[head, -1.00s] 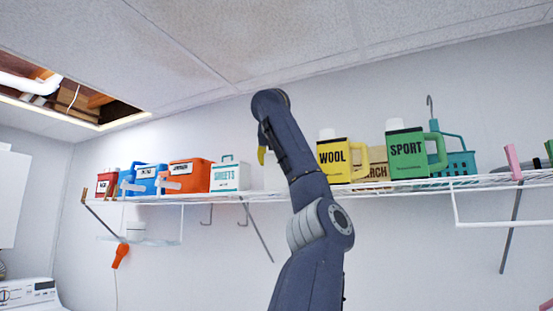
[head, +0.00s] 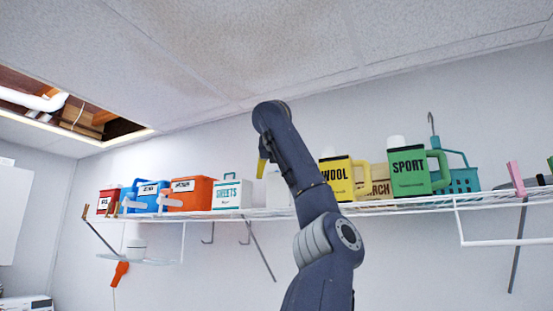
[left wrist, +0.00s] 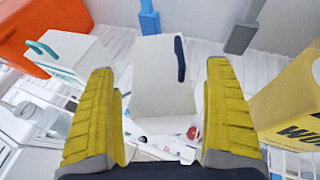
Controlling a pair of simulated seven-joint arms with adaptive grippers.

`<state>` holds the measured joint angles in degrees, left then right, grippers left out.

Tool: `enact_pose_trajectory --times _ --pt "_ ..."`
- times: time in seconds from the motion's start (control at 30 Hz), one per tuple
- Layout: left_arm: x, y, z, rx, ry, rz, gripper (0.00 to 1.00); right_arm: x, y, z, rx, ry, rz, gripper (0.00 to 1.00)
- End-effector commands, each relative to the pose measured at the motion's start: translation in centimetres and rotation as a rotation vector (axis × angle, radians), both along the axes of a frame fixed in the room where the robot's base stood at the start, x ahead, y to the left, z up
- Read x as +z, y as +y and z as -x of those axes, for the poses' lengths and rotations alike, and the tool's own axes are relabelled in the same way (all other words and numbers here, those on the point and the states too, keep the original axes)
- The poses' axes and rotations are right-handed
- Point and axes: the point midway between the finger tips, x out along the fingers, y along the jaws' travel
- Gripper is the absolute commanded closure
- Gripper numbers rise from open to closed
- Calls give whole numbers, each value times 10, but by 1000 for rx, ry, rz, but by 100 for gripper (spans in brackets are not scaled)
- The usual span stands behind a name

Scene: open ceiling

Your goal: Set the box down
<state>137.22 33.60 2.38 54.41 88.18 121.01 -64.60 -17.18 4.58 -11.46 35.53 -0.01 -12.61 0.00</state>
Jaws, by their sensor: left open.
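A white box (left wrist: 160,85) with a dark handle stands on the wire shelf, in front of the fingers in the left wrist view. In the head view only part of this box (head: 278,190) shows; my arm hides the rest. My left gripper (left wrist: 160,75) is open, with a yellow finger to either side of the box and a visible gap at each side. In the head view the left gripper (head: 262,165) points down at the box, mostly hidden by its own arm. My right gripper is not in view.
The wire shelf (head: 270,214) runs along the wall. Left of the box stand a white SHEETS box (head: 231,196), an orange box (head: 195,193) and a blue one (head: 149,188).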

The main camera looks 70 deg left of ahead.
Motion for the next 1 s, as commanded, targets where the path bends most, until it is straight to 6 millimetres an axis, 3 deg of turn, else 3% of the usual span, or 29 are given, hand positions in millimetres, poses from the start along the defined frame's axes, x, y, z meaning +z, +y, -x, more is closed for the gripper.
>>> enact_pose_trajectory --times 0.2,0.5,1.0 --pt "17 -37 13 -3 -3 -3 14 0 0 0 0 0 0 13" --pt "32 -72 28 -2 -1 -2 14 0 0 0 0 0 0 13" --pt "37 -84 33 0 0 0 14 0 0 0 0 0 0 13"
